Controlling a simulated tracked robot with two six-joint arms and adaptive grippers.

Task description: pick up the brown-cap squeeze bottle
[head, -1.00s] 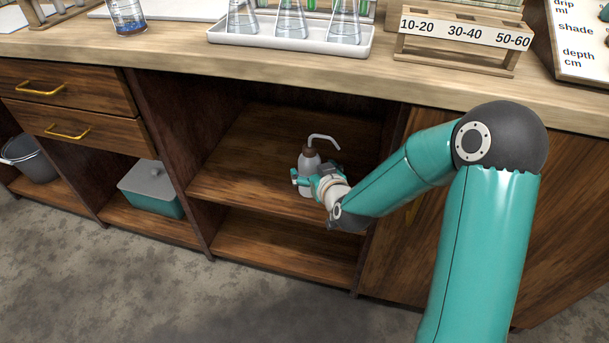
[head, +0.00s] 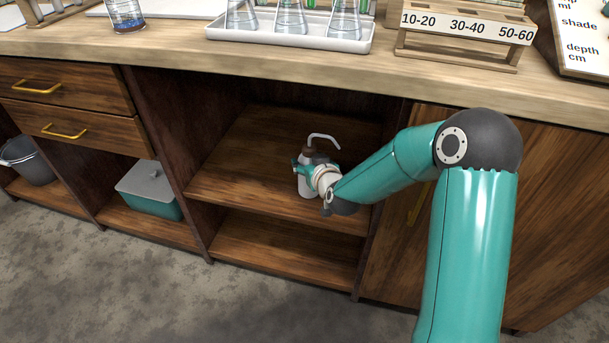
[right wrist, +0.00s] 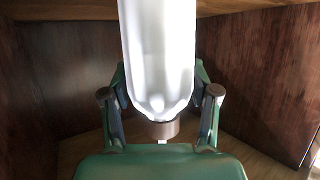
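The brown-cap squeeze bottle (head: 307,186) is white with a brown cap and a bent pale spout. It stands upright on the upper shelf (head: 240,175) of the open cabinet. In the right wrist view the bottle (right wrist: 158,50) appears cap-down and fills the middle between the fingers. My right gripper (head: 313,166) reaches in from the right, its fingers on either side of the bottle's upper body. In the right wrist view the gripper (right wrist: 159,85) looks open around the bottle; firm contact is not visible. My left gripper is not in view.
The worktop (head: 300,62) overhangs the shelf, with a white tray (head: 290,43) of flasks and a labelled wooden rack (head: 465,40) on it. Dark side walls bound the compartment. The shelf left of the bottle is clear. A lidded teal box (head: 150,190) sits further left.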

